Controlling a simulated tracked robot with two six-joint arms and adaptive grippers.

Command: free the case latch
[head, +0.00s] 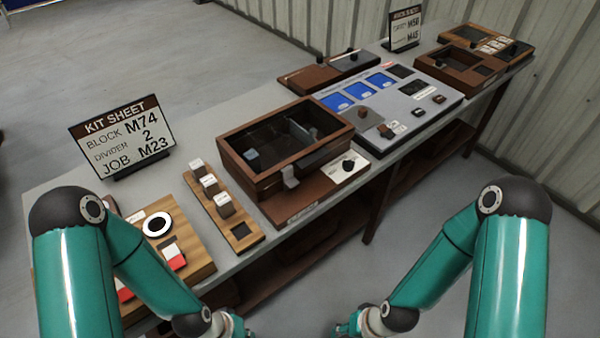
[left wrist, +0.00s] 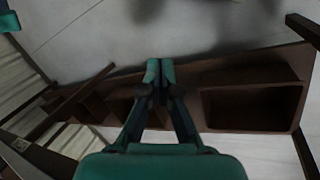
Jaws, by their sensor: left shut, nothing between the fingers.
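The brown case (head: 232,158) with a dark see-through top stands on the bench in the head view. A grey metal latch (head: 290,177) sits on its front wall, seemingly folded down over the rim; its exact catch is too small to tell. My left gripper (left wrist: 160,70) is shut and empty in the left wrist view, with brown shelving behind it. In the head view the left arm's wrist is at the bottom edge, well below and apart from the case. My right gripper (head: 349,328) is only partly visible at the bottom edge, apart from the case; its fingertips are hidden.
A wooden strip with white-topped blocks (head: 209,184) stands left of the case. A kit sheet sign (head: 122,138) stands farther left. A grey panel with blue screens (head: 430,92) is behind right.

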